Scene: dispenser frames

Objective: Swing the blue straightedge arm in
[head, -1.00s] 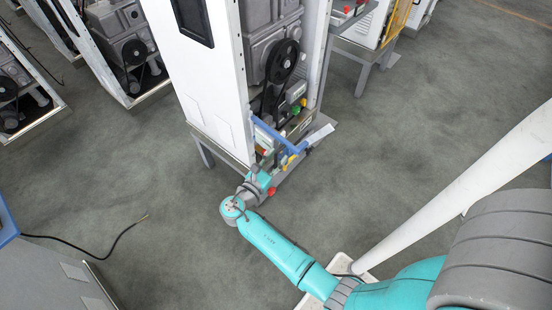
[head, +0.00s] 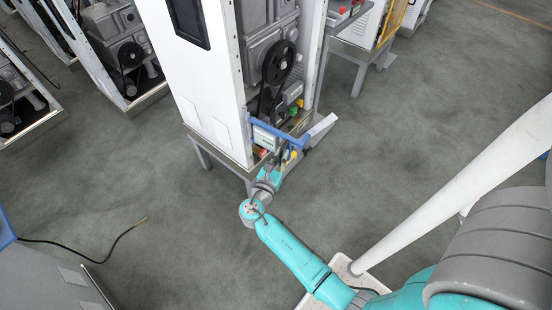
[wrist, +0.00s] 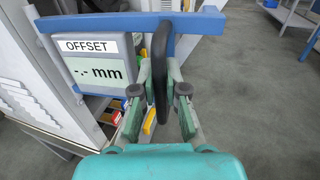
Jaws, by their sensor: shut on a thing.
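The blue straightedge arm (wrist: 200,23) runs across the top of the wrist view, and in the head view (head: 283,136) it lies low across the front of the white machine. A black handle (wrist: 161,45) stands out from its middle. My gripper (wrist: 158,88) is shut on this handle, one finger on each side. In the head view my gripper (head: 281,163) is just in front of the arm, at the machine's lower front. A display (wrist: 92,62) reading "OFFSET -.- mm" hangs at the left of the blue arm.
The white machine cabinet (head: 213,95) stands on a grey stand, with a black pulley (head: 279,62) inside its open side. Small red and yellow parts lie behind the gripper in the wrist view. The grey floor (head: 400,150) to the right is clear. A cable (head: 95,255) lies at left.

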